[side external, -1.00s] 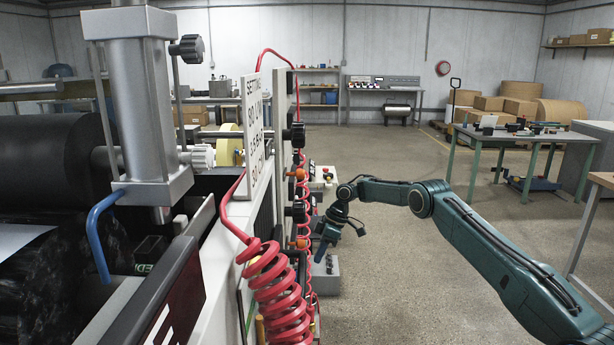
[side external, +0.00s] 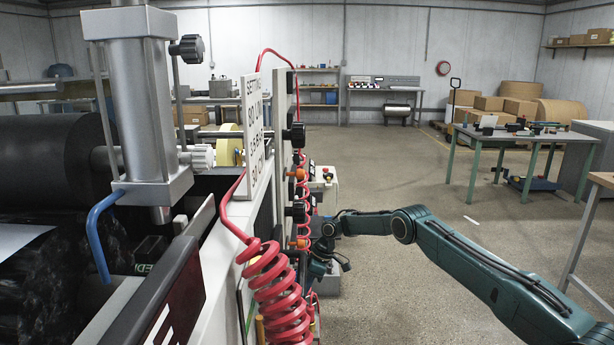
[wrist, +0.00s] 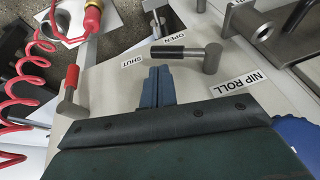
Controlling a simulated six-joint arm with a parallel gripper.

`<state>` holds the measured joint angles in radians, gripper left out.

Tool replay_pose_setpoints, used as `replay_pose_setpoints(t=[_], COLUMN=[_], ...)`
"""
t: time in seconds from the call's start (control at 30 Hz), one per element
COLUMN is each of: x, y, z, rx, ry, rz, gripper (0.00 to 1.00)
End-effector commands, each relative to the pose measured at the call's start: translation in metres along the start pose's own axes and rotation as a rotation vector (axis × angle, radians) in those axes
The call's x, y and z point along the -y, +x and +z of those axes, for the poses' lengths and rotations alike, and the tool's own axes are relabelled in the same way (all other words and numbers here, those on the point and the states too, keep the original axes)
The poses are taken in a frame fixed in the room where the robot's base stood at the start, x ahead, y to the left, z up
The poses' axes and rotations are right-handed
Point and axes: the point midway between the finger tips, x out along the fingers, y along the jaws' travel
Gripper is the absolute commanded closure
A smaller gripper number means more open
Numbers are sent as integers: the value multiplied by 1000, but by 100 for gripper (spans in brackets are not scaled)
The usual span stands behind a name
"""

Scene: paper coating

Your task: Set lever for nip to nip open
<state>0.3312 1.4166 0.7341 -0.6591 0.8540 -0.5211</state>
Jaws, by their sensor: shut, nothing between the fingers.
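The nip roll lever (wrist: 180,52) shows in the wrist view as a metal arm with a black grip and a round pivot at its right end. Its grip end points left, close to the SHUT label (wrist: 138,61). The OPEN label (wrist: 188,38) lies above the grip, and the NIP ROLL label (wrist: 241,82) is below right of the pivot. My gripper (wrist: 159,70) has its blue fingers shut and empty, with the tips just below the lever grip in the picture; I cannot tell whether they touch. In the side view the fingertips are hidden beside the machine.
A red-gripped lever (wrist: 71,78) and a red coiled hose (wrist: 28,75) lie left in the wrist view. The hose (side external: 275,285) hangs along the machine front in the side view.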

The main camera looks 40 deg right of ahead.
Motion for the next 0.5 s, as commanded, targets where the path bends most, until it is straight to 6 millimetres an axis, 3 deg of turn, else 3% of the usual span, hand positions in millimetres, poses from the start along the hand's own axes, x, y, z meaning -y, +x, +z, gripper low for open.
replay_pose_setpoints(t=[0.2, 0.5], x=[6, 7], y=[16, 19], z=[3, 4], rx=[0, 0], ry=[1, 1], rz=[-1, 1], gripper=[100, 100])
